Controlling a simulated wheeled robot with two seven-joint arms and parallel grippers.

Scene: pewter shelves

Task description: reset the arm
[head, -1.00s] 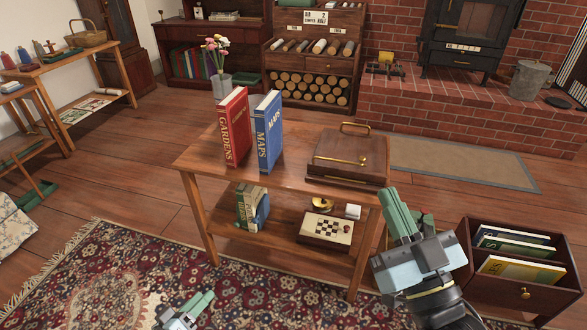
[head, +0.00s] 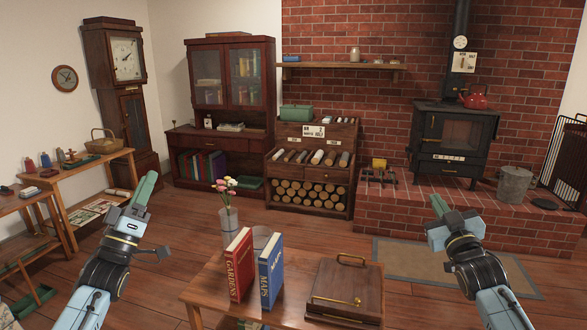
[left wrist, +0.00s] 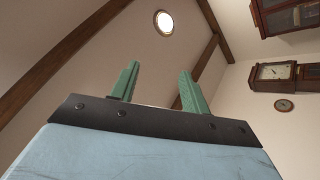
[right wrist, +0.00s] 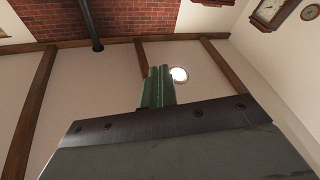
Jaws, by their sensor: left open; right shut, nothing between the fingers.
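My left gripper (head: 144,190) is raised at the left of the head view, pointing up and clear of everything. In the left wrist view its two green fingers (left wrist: 157,88) stand apart with nothing between them. My right gripper (head: 439,206) is raised at the right of the head view, in front of the hearth. In the right wrist view its green fingers (right wrist: 157,88) are together and hold nothing. Both wrist views look up at the ceiling beams and a round light.
A wooden table (head: 205,287) stands low in front, bearing a red book (head: 239,265), a blue book (head: 271,271), a flower vase (head: 229,225) and a brown wooden box (head: 345,288). A stove (head: 452,140) stands on the brick hearth (head: 400,215). Side tables (head: 75,190) are at left.

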